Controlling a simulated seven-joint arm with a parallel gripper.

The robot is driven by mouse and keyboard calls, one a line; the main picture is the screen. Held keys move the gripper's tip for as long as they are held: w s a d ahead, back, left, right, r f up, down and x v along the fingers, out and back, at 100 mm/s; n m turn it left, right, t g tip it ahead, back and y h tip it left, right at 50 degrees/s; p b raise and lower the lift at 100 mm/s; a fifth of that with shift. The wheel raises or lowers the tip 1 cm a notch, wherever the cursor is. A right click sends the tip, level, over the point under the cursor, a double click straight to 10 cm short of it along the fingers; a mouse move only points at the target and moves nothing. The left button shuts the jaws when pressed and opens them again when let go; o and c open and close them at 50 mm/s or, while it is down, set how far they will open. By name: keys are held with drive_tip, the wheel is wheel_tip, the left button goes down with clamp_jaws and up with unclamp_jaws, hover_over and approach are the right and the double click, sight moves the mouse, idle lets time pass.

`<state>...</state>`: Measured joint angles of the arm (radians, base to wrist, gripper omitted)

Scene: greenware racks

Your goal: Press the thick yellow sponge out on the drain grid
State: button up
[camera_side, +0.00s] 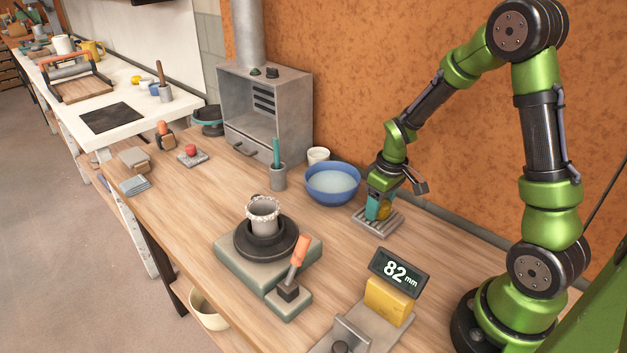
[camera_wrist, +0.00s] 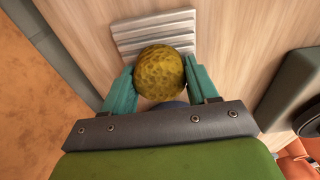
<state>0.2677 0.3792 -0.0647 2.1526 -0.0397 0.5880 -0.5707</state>
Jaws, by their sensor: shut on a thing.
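The thick yellow sponge (camera_wrist: 160,72) is round and pitted in the wrist view, between my gripper's two teal fingers. In the side view the sponge (camera_side: 385,209) shows partly behind a finger, low over the grid. My gripper (camera_side: 376,211) is shut on it, pointing down; in the wrist view the gripper (camera_wrist: 163,84) has a finger against each side. The ribbed metal drain grid (camera_side: 377,226) lies under the sponge; its slats (camera_wrist: 152,24) show beyond it in the wrist view. I cannot tell whether the sponge touches the grid.
A blue bowl of water (camera_side: 332,184) stands just left of the grid. A wheel with a grey cup (camera_side: 263,214) is at mid-bench. A gauge reading 82 mm (camera_side: 399,272) stands in front, with a yellow block (camera_side: 389,301) beside it. Bare wood lies between wheel and grid.

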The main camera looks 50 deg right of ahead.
drive_tip(key=shift+r, duration=3.5)
drive_tip(key=shift+f, duration=2.9)
drive_tip(key=shift+f, duration=0.65)
drive_tip(key=shift+r, duration=0.1)
drive_tip(key=shift+r, duration=3.45)
